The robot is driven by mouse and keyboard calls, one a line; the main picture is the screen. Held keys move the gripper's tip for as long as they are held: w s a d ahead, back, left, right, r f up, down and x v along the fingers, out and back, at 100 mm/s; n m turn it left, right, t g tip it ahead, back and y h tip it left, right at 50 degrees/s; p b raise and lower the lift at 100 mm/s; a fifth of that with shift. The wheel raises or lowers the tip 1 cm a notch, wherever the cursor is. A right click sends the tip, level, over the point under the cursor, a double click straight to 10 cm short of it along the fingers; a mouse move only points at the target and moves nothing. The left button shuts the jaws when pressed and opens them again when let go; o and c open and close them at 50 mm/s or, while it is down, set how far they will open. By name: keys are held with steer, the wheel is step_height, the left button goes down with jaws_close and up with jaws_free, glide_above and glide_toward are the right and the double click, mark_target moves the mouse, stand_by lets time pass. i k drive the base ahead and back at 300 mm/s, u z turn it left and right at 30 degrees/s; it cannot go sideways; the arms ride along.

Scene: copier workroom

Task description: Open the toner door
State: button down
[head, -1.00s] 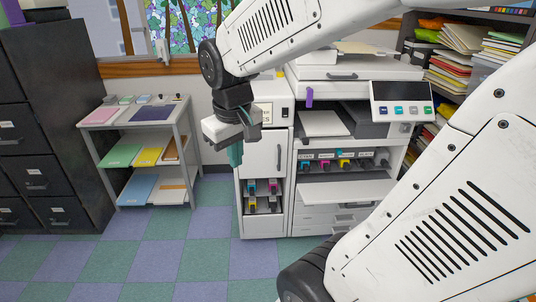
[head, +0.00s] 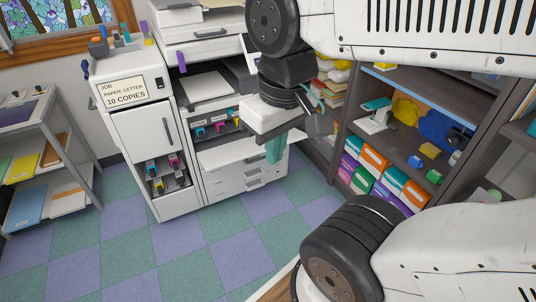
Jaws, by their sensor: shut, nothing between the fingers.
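The white copier (head: 213,55) stands against the wall at the upper middle of the head view. Its toner bay is exposed, with cyan, magenta and yellow cartridge fronts (head: 218,126) showing in a row. The toner door (head: 228,152) is a white panel folded down and out below that bay; its right part is hidden behind my gripper. My gripper (head: 276,149) has teal fingers pointing down and is shut and empty. In the picture it overlaps the copier's right front; I cannot tell the gap between them.
A white cabinet (head: 142,130) with a job sign (head: 122,93) and spare cartridges (head: 168,180) adjoins the copier's left. Dark shelves (head: 385,140) with boxes and supplies stand at right. A grey rack (head: 75,150) stands at left. The checkered floor (head: 190,250) in front is clear.

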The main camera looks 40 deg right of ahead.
mark_target(214, 157)
steer(key=u, duration=0.05)
steer(key=i, duration=1)
steer(key=z, duration=0.05)
